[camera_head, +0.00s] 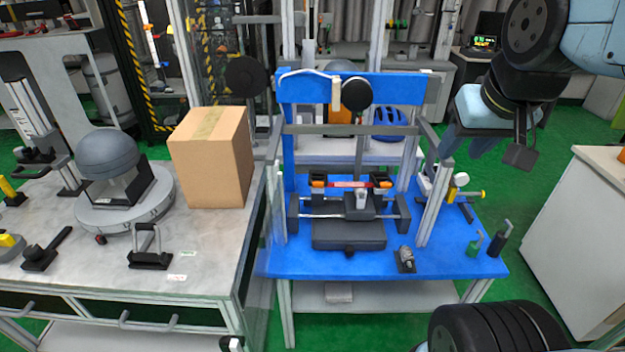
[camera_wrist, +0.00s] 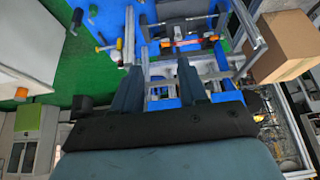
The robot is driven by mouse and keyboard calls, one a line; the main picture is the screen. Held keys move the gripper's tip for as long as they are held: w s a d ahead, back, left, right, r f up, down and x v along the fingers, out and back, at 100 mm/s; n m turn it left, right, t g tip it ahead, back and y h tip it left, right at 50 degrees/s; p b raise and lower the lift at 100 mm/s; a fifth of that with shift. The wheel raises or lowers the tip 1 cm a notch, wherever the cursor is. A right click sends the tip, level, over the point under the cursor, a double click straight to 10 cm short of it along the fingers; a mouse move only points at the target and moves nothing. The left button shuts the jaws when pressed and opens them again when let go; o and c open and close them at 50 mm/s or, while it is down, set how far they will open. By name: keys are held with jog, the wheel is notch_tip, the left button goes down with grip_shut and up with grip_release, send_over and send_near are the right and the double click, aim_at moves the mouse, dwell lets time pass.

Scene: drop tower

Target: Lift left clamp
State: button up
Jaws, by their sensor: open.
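The left clamp (camera_head: 318,183) is a small black and orange block on the blue drop tower frame, at the left end of a red bar in the head view. A matching right clamp (camera_head: 381,180) sits at the bar's other end. Both look seated on the frame; fine detail is too small to tell. My gripper (camera_head: 466,148) hangs in the air to the upper right of the clamps, apart from them. In the wrist view my gripper (camera_wrist: 157,82) has its two fingers apart with nothing between them. The clamp area shows beyond the fingertips, small and blurred.
A cardboard box (camera_head: 212,158) and a grey helmet on a stand (camera_head: 108,155) are on the left bench. The blue table (camera_head: 300,262) carries the tower's uprights and crossbar, which surround the clamps. A white cabinet (camera_head: 575,220) is at right.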

jog(key=shift+o, duration=0.4)
jog(key=w+d+f+n+t, duration=0.15)
jog(key=w+f+n, duration=0.35)
jog(key=w, duration=0.6)
jog(key=w+a+f+n+t, duration=0.1)
jog(key=w+f+n+t, duration=0.3)
jog(key=w, duration=0.8)
jog(key=n+t+y, duration=0.2)
jog(key=n+y, duration=1)
jog(key=n, duration=0.5)
send_near(318, 183)
jog(key=shift+g, duration=0.25)
jog(key=x, duration=0.7)
jog(key=f+x, duration=0.1)
jog(key=x, duration=0.2)
jog(key=shift+w, duration=0.35)
grip_shut()
